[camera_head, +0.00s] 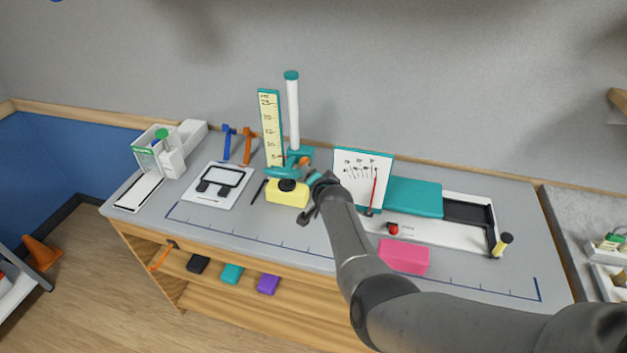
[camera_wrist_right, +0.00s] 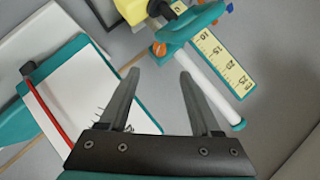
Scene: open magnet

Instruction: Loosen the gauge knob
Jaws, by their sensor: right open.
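The gauge has a white post (camera_head: 293,112), a yellow scale plate (camera_head: 270,125) and a teal slider (camera_head: 285,172). A small orange knob (camera_head: 304,161) shows on the slider's right side. My right gripper (camera_head: 312,198) is just right of and in front of the slider, partly hidden by my arm. In the right wrist view my two fingers (camera_wrist_right: 158,76) are apart with nothing between them. The teal slider (camera_wrist_right: 190,28) and the orange knob (camera_wrist_right: 157,48) show just beyond the fingertips. My left gripper is not in view.
A yellow block (camera_head: 286,196) sits under the slider. A white dial panel with a red needle (camera_head: 362,178) and a teal block (camera_head: 413,197) stand to the right. A pink block (camera_head: 403,257) lies in front. Blue and orange tools (camera_head: 238,145) are left of the gauge.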

